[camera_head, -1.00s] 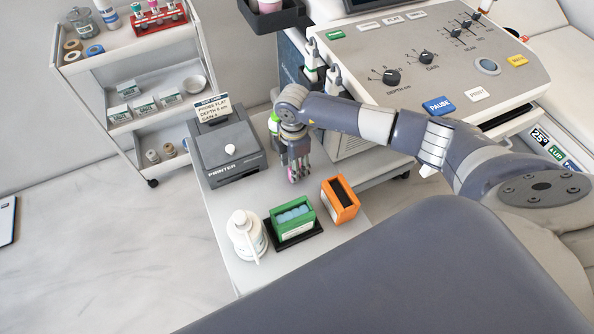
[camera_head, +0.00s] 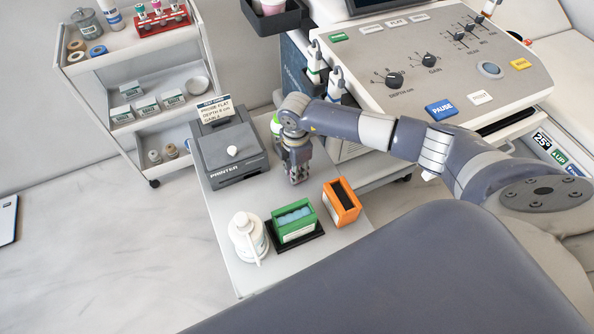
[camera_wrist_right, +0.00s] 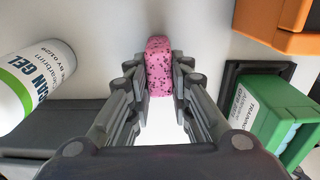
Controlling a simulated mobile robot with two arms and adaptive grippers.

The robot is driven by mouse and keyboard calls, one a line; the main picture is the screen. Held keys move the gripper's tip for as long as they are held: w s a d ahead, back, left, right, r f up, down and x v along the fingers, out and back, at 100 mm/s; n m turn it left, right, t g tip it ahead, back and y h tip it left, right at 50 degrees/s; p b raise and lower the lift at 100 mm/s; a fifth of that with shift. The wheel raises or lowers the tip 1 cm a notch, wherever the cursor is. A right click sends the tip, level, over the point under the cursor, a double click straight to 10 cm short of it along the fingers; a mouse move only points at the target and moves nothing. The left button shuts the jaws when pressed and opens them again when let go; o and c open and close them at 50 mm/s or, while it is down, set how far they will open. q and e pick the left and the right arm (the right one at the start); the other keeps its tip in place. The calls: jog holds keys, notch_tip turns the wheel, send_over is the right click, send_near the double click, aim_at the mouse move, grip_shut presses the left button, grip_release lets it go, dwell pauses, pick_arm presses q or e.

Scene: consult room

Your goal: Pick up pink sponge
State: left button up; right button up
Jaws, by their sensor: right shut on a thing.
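The pink sponge (camera_wrist_right: 159,68), speckled with dark spots, sits between the fingertips of my right gripper (camera_wrist_right: 160,75) in the right wrist view. The fingers press on it from both sides. In the head view my right gripper (camera_head: 297,172) points down over the small side table (camera_head: 228,245), to the right of the printer. The sponge is hidden behind the fingers there. I cannot tell whether the sponge touches the table. My left gripper is not in view.
The printer (camera_head: 229,153) stands left of my right gripper. In front are a white pump bottle (camera_head: 246,238), a green box with blue contents (camera_head: 294,221) and an orange box (camera_head: 341,202). A gel bottle (camera_wrist_right: 40,82) is close by in the wrist view. The ultrasound console (camera_head: 440,65) is behind.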

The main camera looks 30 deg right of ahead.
notch_tip(320, 180, up, 18)
dwell(0.5)
dwell(0.4)
